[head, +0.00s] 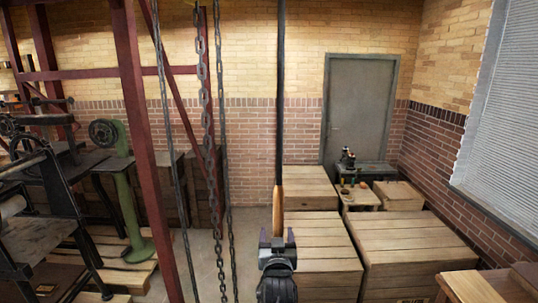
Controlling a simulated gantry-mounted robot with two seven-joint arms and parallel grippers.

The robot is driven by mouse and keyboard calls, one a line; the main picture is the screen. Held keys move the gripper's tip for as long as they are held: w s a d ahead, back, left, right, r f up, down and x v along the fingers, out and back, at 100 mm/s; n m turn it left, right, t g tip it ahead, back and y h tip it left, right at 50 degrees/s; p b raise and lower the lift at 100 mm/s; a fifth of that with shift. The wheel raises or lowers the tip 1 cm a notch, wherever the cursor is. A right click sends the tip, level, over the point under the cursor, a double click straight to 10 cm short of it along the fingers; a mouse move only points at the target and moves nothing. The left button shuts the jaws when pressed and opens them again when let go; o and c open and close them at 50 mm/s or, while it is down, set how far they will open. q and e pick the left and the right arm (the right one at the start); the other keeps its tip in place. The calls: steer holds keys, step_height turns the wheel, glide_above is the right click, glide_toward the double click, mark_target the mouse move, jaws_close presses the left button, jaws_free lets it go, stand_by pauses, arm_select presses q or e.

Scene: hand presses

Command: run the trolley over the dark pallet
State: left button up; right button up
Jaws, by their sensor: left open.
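My left gripper (277,238) is at the bottom middle, pointing up and away, with its two fingers apart. The wooden grip (278,208) of a long dark upright rod (281,90) comes down to the gap between the fingers. I cannot tell whether the fingers touch it. The rod runs up out of the top of the view. Steel chains (206,110) hang left of the rod, also from above the view. The trolley does not show. I cannot make out a clearly dark pallet; the pallet (130,280) under the machines at left is light wood. My right gripper is not in view.
A red steel frame (138,130) stands at left, around a green-column press (125,190) and other dark machines. Large wooden crates (415,245) fill the right and middle. A grey door (358,110) is in the back wall. Some bare floor (205,250) shows near the chains.

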arm_select(q)
steer(key=s+p, duration=0.7)
steer(key=s, duration=0.1)
steer(key=shift+s, duration=0.4)
